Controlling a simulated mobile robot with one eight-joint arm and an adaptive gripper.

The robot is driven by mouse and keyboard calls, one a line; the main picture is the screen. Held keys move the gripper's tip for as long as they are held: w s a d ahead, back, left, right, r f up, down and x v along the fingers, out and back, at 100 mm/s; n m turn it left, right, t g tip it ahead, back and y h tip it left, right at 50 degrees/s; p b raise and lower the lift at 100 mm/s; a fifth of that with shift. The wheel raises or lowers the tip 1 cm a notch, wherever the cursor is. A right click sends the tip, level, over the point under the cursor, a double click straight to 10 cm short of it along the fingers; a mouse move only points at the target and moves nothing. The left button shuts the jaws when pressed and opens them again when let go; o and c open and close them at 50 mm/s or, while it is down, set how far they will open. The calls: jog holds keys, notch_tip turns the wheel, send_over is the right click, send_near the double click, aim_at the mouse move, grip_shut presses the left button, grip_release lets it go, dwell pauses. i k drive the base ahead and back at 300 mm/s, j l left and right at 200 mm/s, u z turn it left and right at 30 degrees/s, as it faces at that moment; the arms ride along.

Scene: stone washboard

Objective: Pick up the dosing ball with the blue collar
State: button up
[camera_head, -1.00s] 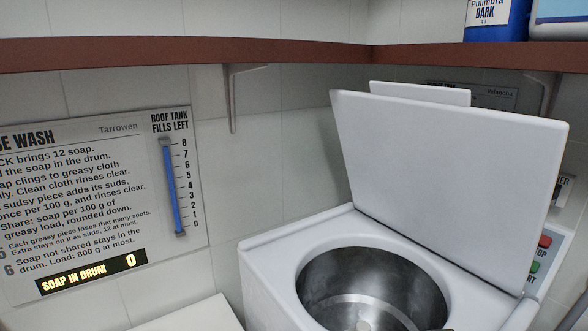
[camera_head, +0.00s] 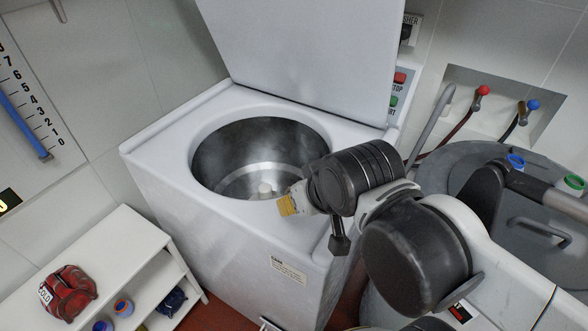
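Several small round pieces with blue on them are in view, and I cannot tell which is the dosing ball with the blue collar. One with a blue rim and orange opening (camera_head: 122,306) sits on the low white shelf at lower left. A purplish one (camera_head: 103,325) is beside it, cut by the bottom edge. Two blue-and-green pieces, one at the back (camera_head: 516,160) and one at the right edge (camera_head: 574,183), are on or by the grey round lid. My gripper (camera_head: 292,201), with a yellowish pad, is over the washer's front rim, apart from all of these. Its opening is unclear.
The white washer (camera_head: 150,165) stands open, its lid (camera_head: 300,50) raised and its steel drum (camera_head: 215,160) showing. A red bundle marked COLD (camera_head: 68,292) lies on the white shelf (camera_head: 125,235). The grey lid (camera_head: 470,200), hoses and taps (camera_head: 482,91) are at right.

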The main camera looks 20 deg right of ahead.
aim_at(517, 160)
jog(key=z, duration=2.15)
